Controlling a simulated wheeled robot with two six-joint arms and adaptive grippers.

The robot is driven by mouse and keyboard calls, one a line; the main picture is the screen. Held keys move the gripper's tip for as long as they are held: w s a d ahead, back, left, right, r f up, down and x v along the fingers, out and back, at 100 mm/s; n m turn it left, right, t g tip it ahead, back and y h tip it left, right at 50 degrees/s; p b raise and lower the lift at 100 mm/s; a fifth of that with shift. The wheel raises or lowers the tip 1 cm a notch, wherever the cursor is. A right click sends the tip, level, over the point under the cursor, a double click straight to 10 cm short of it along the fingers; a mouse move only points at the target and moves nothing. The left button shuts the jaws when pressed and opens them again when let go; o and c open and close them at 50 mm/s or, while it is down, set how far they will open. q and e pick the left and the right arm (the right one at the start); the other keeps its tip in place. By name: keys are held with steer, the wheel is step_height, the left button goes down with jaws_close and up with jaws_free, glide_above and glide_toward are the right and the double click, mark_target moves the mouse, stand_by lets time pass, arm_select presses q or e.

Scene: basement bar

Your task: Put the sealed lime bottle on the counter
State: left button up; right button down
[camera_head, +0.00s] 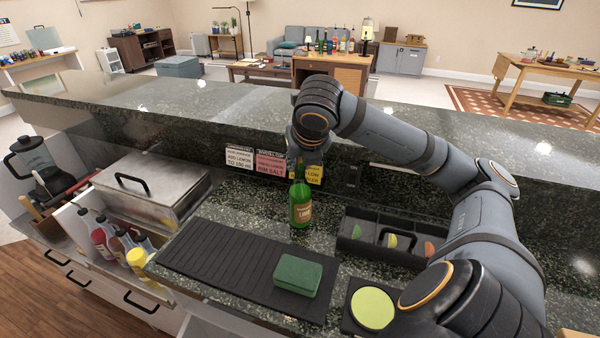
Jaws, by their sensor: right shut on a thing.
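A green bottle (301,208) with a pale label is upright over the lower dark stone counter (245,205), behind the black ribbed mat. My right gripper (300,167) comes down from above and is shut on the top of this bottle. Its fingers and the bottle's neck and cap are mostly hidden by the wrist. I cannot tell whether the bottle's base touches the counter. The label is too small to read. My left gripper is not in view.
A green sponge (298,274) lies on the black mat (215,262). A black garnish tray (382,237) is right of the bottle, with a lime-green disc (372,308) in front. A steel box (150,190) and squeeze bottles (103,240) are left. Small signs (240,158) stand behind; the raised ledge (230,115) is mostly clear.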

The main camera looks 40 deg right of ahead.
steer(key=shift+s+a+r, duration=0.1)
steer(key=shift+a+r, duration=0.05)
steer(key=shift+a, duration=0.05)
steer(key=shift+s, duration=0.1)
steer(key=shift+d+f, duration=0.15)
steer(key=shift+f, duration=0.1)
steer(key=c, duration=1.2)
jaws_free()
steer(key=shift+r, duration=0.1)
steer(key=shift+o, duration=0.2)
steer(key=shift+r, duration=0.2)
steer(key=p+v, duration=0.5)
steer(key=v, duration=0.7)
